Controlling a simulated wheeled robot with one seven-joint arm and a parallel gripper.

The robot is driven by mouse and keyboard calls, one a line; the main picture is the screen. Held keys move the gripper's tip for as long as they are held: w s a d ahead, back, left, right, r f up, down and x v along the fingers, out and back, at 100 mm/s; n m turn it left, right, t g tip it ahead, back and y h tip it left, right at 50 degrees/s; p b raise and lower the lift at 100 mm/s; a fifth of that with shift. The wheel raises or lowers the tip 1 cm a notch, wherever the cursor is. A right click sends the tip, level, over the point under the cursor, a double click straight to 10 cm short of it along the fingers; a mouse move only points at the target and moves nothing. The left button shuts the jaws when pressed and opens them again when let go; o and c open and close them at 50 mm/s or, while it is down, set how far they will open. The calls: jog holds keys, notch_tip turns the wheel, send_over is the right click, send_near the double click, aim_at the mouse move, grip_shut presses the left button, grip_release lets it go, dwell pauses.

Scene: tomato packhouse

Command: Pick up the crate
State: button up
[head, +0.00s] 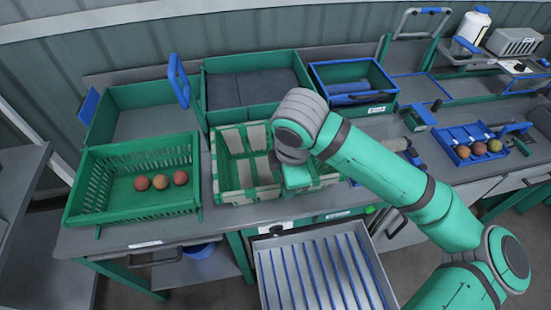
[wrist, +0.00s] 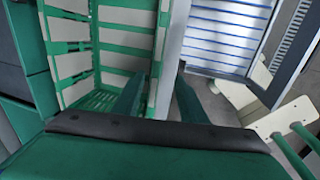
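A green and cream slatted crate (head: 232,196) stands on the bench below my wrist, its right part partly hidden by my arm. In the wrist view the crate (wrist: 98,45) fills the left half, and its inside looks empty where I see it. My gripper (wrist: 160,84) is open at the crate's side wall. One finger is on the inner side and the other on the outer side, with gaps showing between fingers and wall. In the head view the gripper (head: 295,180) is low over the crate's front right part, its fingertips hidden.
A green basket (head: 88,190) with three tomatoes (head: 160,182) stands left of the crate. Green bins (head: 250,56) and a blue-rimmed bin (head: 350,72) stand behind. A blue tray (head: 455,135) with tomatoes is right. A slatted metal tray (head: 262,272) juts out in front.

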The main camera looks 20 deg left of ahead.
aim_at(282, 188)
jog(key=shift+a+x, duration=0.15)
jog(key=shift+x, duration=1.8)
jog(key=shift+a+x, duration=0.2)
jog(key=shift+x, duration=1.75)
jog(key=shift+c, duration=0.5)
jog(key=shift+w+r, duration=0.1)
grip_shut()
